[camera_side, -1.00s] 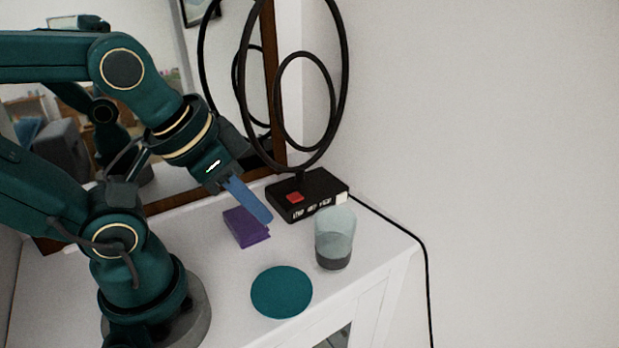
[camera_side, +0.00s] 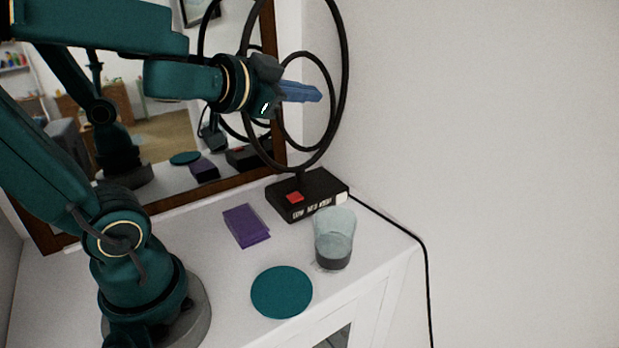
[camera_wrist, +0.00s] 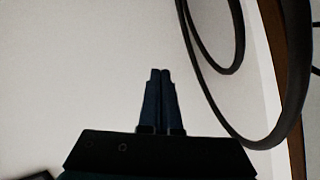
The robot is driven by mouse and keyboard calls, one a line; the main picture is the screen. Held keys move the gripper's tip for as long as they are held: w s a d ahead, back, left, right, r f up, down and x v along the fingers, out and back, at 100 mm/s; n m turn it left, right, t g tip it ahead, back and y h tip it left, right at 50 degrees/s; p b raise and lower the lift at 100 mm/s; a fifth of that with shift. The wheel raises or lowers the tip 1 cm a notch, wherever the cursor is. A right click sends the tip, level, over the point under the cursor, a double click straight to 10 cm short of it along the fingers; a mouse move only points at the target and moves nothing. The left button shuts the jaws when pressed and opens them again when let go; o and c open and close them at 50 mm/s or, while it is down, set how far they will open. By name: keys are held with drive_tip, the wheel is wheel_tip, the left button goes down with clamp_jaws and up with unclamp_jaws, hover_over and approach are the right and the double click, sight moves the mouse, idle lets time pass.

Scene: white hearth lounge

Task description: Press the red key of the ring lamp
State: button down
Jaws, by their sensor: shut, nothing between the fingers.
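The ring lamp stands on the white cabinet top, with a black box base (camera_side: 318,203) and large black rings (camera_side: 341,100) rising from it. Its red key (camera_side: 295,197) is on the top of the base, at the left, and nothing covers it. My gripper (camera_side: 320,94) is shut and empty, with blue fingers pointing right. In the side view it is high above the base and overlaps the rings. In the wrist view the shut fingers (camera_wrist: 160,72) point at the plain wall, with the lamp's rings (camera_wrist: 298,60) to their right. The red key is not visible there.
A purple block (camera_side: 246,226) lies left of the base. A clear glass (camera_side: 334,240) stands in front of it, and a teal disc (camera_side: 282,292) lies nearer. A framed mirror (camera_side: 160,202) stands behind. A black cable (camera_side: 398,230) runs over the right edge.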

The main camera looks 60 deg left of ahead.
drive_tip(key=m+h, duration=0.1)
drive_tip(key=m+g+h, duration=0.1)
drive_tip(key=m+g, duration=0.3)
drive_tip(key=g, duration=0.1)
hover_over(289, 198)
wheel_tip(289, 198, down, 10)
drive_tip(key=shift+f, duration=0.2)
drive_tip(key=shift+f, duration=0.1)
drive_tip(key=shift+f, duration=2.95)
drive_tip(key=shift+d+f+h, duration=0.1)
drive_tip(key=shift+f+h, duration=0.2)
drive_tip(key=shift+f, duration=1.05)
drive_tip(key=shift+f, duration=0.1)
